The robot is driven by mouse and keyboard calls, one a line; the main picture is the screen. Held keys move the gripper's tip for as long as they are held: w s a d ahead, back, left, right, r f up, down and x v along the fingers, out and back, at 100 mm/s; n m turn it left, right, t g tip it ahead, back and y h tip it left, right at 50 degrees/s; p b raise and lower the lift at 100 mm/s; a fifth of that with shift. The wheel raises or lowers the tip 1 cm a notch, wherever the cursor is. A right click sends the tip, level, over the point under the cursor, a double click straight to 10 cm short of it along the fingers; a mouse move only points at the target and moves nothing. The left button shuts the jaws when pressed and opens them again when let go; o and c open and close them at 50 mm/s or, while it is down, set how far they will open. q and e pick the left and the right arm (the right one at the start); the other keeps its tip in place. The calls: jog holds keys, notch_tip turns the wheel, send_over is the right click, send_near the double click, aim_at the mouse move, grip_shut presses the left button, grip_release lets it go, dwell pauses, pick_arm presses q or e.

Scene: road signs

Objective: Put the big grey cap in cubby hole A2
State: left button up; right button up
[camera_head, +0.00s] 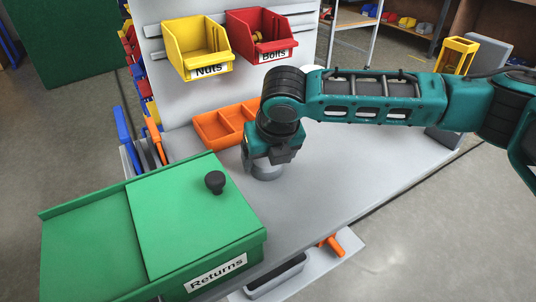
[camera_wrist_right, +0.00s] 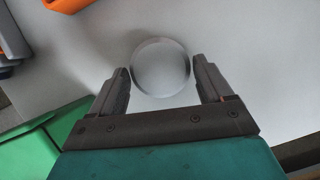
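The big grey cap (camera_head: 267,173) is a round grey disc on the grey worktop, just right of the green Returns box. It also shows in the right wrist view (camera_wrist_right: 160,68) as a smooth circle. My right gripper (camera_head: 270,158) points down over the cap and hides part of it. In the right wrist view its two fingers (camera_wrist_right: 160,64) are apart, one on each side of the cap, with narrow gaps; I cannot tell whether they touch it. My left gripper is not in view. No hole labelled A2 shows.
The green Returns box (camera_head: 90,235) with a black knob (camera_head: 215,181) stands close left of my right gripper. An orange divided tray (camera_head: 213,130) lies behind it. Yellow Nuts (camera_head: 190,50) and red Bolts (camera_head: 245,25) bins hang above. The worktop (camera_head: 350,170) to the right is clear.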

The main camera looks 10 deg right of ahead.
jog(key=shift+o, duration=1.3)
